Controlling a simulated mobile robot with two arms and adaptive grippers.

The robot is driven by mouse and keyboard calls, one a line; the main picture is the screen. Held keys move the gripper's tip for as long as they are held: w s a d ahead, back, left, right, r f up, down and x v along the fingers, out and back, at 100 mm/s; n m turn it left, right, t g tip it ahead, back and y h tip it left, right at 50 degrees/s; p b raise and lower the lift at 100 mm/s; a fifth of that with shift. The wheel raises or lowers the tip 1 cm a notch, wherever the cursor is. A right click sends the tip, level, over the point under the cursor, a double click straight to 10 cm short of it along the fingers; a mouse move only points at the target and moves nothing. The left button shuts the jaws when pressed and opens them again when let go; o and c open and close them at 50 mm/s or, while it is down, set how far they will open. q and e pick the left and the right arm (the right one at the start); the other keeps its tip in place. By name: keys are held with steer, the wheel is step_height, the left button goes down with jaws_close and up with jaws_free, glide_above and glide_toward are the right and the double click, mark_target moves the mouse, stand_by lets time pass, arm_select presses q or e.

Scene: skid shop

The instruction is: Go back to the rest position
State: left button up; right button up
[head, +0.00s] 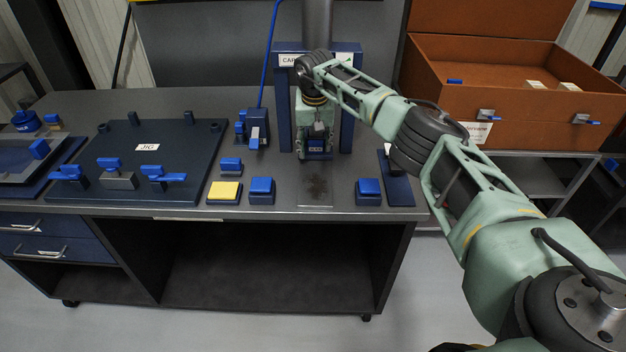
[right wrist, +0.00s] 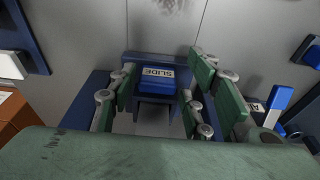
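My right arm comes in from the right in the head view. Its gripper (head: 316,152) points down over the workbench, in front of the blue frame labelled "CAR..." (head: 347,110). In the right wrist view the green fingers (right wrist: 160,100) are spread apart. Between them, farther off, is a blue block labelled "SLIDE" (right wrist: 157,78). No object shows pinched between the fingers, and I cannot tell whether they touch the block. My left gripper is not in view.
The bench (head: 310,192) carries a dark JIG plate (head: 150,185) with blue clamps, a yellow-topped block (head: 223,191) and several blue blocks. An open brown crate (head: 500,110) stands at the right. The bench's front middle is mostly clear.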

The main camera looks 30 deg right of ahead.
steer(key=shift+o, duration=0.9)
steer(key=shift+s+d+f, duration=0.1)
steer(key=shift+s+d, duration=0.15)
steer(key=shift+d, duration=0.2)
steer(key=shift+w+a, duration=0.1)
steer(key=shift+a, duration=0.1)
steer(key=shift+a+r+p, duration=0.15)
steer(key=shift+r+p, duration=1.5)
steer(key=shift+r, duration=0.75)
steer(key=shift+w, duration=0.1)
steer(key=r+p, duration=0.3)
steer(key=r, duration=0.1)
steer(key=shift+s+a+p, duration=0.2)
steer(key=shift+s+p, duration=0.15)
steer(key=shift+s, duration=0.05)
steer(key=shift+f, duration=0.1)
